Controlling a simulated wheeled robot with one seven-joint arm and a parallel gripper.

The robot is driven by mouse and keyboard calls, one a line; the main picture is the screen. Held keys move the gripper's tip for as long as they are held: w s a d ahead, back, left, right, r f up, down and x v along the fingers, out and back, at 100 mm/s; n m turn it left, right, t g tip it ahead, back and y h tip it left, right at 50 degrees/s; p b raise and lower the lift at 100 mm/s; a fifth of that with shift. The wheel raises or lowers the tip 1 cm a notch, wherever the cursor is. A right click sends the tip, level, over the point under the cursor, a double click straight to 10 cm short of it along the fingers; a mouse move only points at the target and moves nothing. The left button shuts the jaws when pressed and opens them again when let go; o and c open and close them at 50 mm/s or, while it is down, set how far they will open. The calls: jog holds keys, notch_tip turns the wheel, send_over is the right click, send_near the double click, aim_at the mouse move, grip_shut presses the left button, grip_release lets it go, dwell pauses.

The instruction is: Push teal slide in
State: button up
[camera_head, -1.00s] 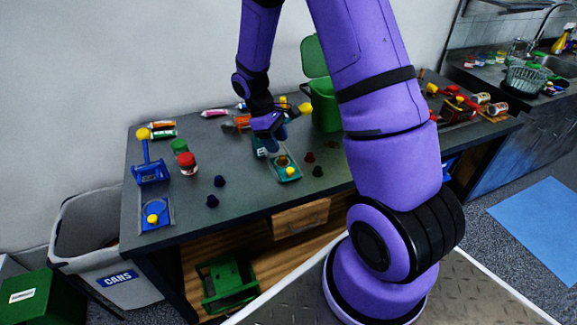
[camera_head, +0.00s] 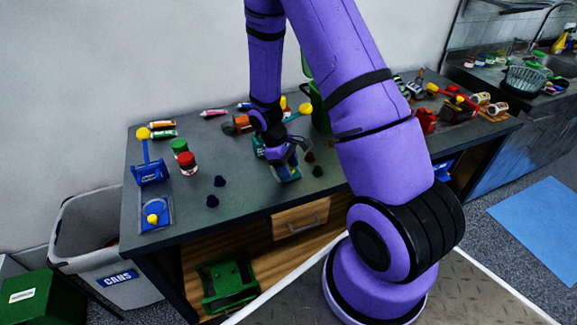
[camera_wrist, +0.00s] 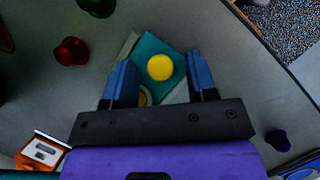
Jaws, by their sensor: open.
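The teal slide (camera_head: 287,177) lies on the table toward its front edge, mostly hidden by my gripper in the head view. In the wrist view the teal slide (camera_wrist: 150,46) shows as a flat teal plate on a pale base. Its round yellow knob (camera_wrist: 160,67) stands between my fingers. My gripper (camera_wrist: 162,78) is open, one blue finger on each side of the knob, with a gap visible on both sides. In the head view my gripper (camera_head: 290,158) is low over the slide, pointing down.
A blue slide (camera_head: 155,213) with a yellow knob and a blue lever unit (camera_head: 150,172) stand at the left. Dark blue pegs (camera_head: 219,181), a red peg (camera_head: 310,157) and a dark green peg (camera_head: 317,171) lie around my gripper.

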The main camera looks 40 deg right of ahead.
grip_shut()
jog(key=shift+w+d, duration=0.2)
jog(key=shift+w, duration=0.55)
jog(key=shift+w+d, duration=0.25)
jog(key=shift+w, duration=0.45)
jog(key=shift+w+d, duration=0.2)
jog(key=shift+w, duration=0.55)
grip_release()
jog(key=v, duration=1)
jog(key=shift+r, duration=0.35)
jog(key=shift+w+a, duration=0.1)
jog(key=shift+w, duration=0.05)
